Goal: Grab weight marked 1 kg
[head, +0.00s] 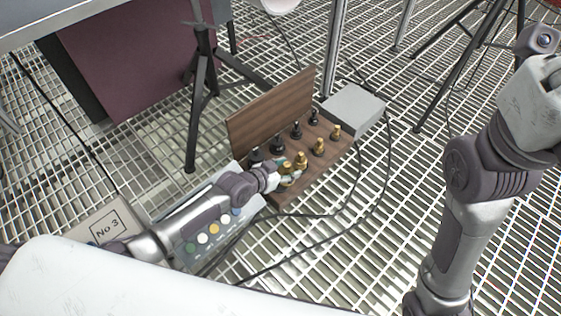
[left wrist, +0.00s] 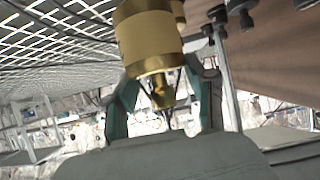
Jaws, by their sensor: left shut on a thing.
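My left gripper (head: 284,178) is at the near left corner of an open wooden weight box (head: 298,190) in the head view. It is shut on a brass weight (head: 286,167), the nearest of the front row. In the left wrist view, the fingers (left wrist: 164,100) close around the narrow neck of this brass weight (left wrist: 150,42), whose wide body fills the top. Other brass weights (head: 319,146) stand in the front row, and black weights (head: 296,130) stand behind them. No mark is readable on any weight. My right arm shows at the right, but its gripper is out of frame.
The box's raised lid (head: 270,108) stands behind the weights. A grey box (head: 354,106) adjoins it at the right. A panel with coloured buttons (head: 214,229) lies under my left arm. Cables cross the grating floor, and a black tripod (head: 203,85) stands behind.

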